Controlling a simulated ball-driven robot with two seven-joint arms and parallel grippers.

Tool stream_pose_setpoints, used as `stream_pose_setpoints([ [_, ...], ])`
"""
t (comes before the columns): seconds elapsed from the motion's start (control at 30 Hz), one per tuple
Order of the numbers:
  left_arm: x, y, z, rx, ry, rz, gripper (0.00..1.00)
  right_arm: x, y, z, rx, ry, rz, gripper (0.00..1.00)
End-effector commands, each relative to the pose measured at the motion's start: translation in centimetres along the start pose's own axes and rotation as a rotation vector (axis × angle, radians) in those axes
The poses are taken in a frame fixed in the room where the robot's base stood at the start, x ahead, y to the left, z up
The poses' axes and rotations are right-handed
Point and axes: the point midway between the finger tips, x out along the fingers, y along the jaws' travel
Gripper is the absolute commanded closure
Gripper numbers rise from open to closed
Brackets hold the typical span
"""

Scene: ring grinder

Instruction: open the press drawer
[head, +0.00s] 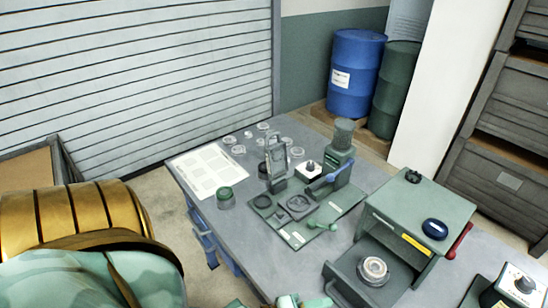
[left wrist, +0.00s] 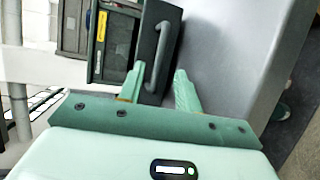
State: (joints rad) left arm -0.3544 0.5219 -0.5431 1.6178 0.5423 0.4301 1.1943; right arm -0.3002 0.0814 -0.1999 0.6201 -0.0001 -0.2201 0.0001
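The press (head: 420,215) is a grey-green box with a yellow label on the right of the table. Its drawer (head: 345,280) sticks out at the front, toward the lower left, with a pale ring-shaped part on a round base (head: 373,270) in it. In the left wrist view the drawer's dark front panel (left wrist: 168,22) carries a grey bar handle (left wrist: 155,62). My left gripper (left wrist: 158,75) has its green fingers apart, with the handle's near end between them; contact cannot be told. Its fingertips show at the bottom edge of the head view (head: 304,301). My right gripper is not in view.
A green fixture plate (head: 300,228) with a lever and clamp stands left of the press. A green-lidded jar (head: 225,197), a paper sheet (head: 208,170) and several clear dishes lie beyond. A control box (head: 518,283) sits at the lower right. The table's front left strip is clear.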

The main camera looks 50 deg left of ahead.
Motion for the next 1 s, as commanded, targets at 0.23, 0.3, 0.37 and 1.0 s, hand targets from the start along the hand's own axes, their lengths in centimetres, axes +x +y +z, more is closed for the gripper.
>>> stream_pose_setpoints([
  [0.23, -7.0, -0.1, 0.0, 0.000, -0.002, -0.005, 0.66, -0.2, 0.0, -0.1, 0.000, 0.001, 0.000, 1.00],
  [0.3, -8.6, -0.1, 0.0, 0.000, -0.001, -0.005, 0.66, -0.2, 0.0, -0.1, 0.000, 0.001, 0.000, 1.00],
  [0.37, -9.6, -0.1, 0.0, 0.000, -0.001, -0.004, 0.66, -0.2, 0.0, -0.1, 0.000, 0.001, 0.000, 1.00],
  [1.0, -11.8, 0.0, 0.0, 0.001, 0.000, 0.000, 0.66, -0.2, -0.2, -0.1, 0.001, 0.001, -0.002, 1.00],
])
